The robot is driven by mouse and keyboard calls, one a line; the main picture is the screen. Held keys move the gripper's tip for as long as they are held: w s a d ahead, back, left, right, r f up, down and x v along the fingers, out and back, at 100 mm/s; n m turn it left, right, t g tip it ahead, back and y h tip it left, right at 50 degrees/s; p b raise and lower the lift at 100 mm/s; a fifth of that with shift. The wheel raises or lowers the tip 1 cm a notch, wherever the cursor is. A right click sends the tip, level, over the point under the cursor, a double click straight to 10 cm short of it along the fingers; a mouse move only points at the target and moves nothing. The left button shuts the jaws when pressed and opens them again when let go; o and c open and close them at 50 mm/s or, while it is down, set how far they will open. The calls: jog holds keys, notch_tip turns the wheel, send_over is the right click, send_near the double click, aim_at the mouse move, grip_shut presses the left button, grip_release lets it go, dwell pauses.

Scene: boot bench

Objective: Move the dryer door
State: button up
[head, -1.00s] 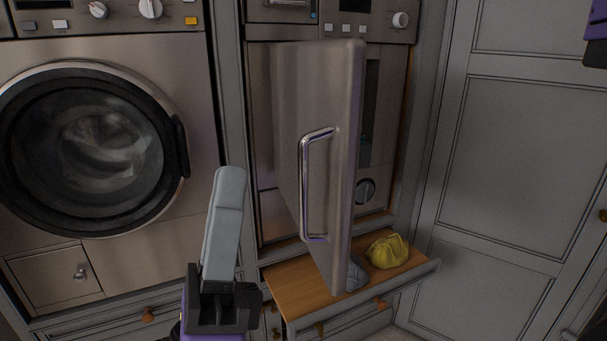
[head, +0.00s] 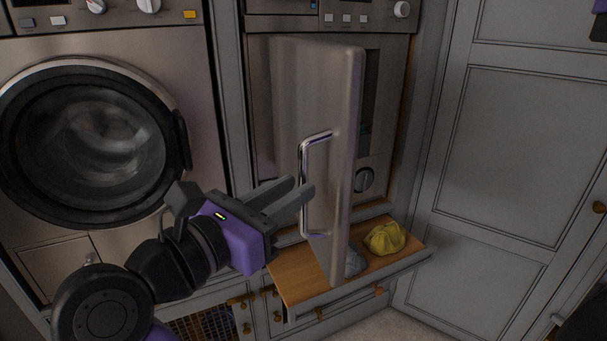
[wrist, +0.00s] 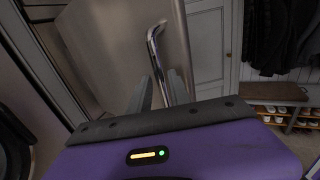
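The steel door (head: 315,110) stands swung open in the middle of the head view, edge toward me, in front of the built-in machine (head: 385,120). Its chrome bar handle (head: 318,137) is upright on the door's left face. My gripper (head: 302,184) is at the lower half of the handle, fingers pointing right and apart. In the wrist view the handle (wrist: 155,45) runs down between the two fingertips (wrist: 161,78). I see a gap between the fingers and cannot tell whether either touches the bar. The door's far face is hidden.
Below the door a wooden pull-out shelf (head: 290,278) sticks out, with a yellow cloth bundle (head: 385,238) and a grey bundle (head: 355,262) on it. A round-door machine (head: 90,145) is at left. Grey cabinet doors (head: 510,150) stand at right. The wrist view shows a shoe bench (wrist: 272,92).

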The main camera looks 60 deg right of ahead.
aim_at(304, 226)
jog(key=shift+s+d+p, duration=0.15)
jog(key=shift+d+p, duration=0.1)
jog(key=shift+d, duration=0.55)
jog(key=shift+s+d+p, duration=0.1)
jog(key=shift+d+p, duration=0.1)
jog(key=shift+d, duration=0.6)
grip_shut()
